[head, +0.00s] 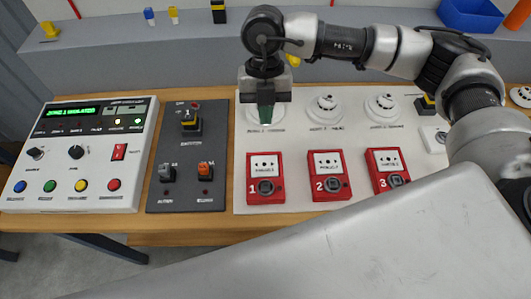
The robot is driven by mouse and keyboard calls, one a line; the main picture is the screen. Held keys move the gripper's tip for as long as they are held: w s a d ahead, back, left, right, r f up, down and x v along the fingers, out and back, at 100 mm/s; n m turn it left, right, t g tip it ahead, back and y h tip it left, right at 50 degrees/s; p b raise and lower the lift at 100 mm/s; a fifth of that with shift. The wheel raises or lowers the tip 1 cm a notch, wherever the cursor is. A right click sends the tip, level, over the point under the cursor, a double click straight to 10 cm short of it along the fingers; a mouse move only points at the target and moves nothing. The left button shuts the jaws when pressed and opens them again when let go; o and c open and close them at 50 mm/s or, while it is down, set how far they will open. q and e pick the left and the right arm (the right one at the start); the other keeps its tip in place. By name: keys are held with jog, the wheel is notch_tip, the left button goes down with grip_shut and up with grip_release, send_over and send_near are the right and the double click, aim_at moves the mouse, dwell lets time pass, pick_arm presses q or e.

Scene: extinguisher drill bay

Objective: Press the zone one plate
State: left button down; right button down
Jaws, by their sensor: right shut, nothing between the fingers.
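The zone one call point is a red box marked 1 with a white plate (265,165) and a dark round key part at its lower middle. It stands on the white board (295,204), left of two like boxes. My right gripper (265,118) comes in from the right and points down, with its fingers shut and empty. In the picture its fingertips are above the zone one box, in front of the leftmost white detector, which it partly hides. The fingertips look apart from the plate; their exact height is unclear. My left gripper is not in view.
The red boxes marked 2 (329,174) and 3 (387,169) stand to the right, with white detectors (325,108) behind. A dark switch panel (187,155) and a white control panel (85,154) with a lit green display are at left. A grey ledge runs behind.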

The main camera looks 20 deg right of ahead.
aim_at(266, 167)
jog(key=p+x, duration=0.1)
jog(key=x, duration=0.3)
jog(key=p+x, duration=0.2)
jog(key=x, duration=0.3)
jog(key=p+x, duration=0.1)
jog(key=x, duration=0.3)
jog(key=shift+w+f+p, duration=0.3)
jog(key=shift+w+p, duration=0.05)
jog(key=shift+p, duration=0.05)
jog(key=shift+f, duration=0.25)
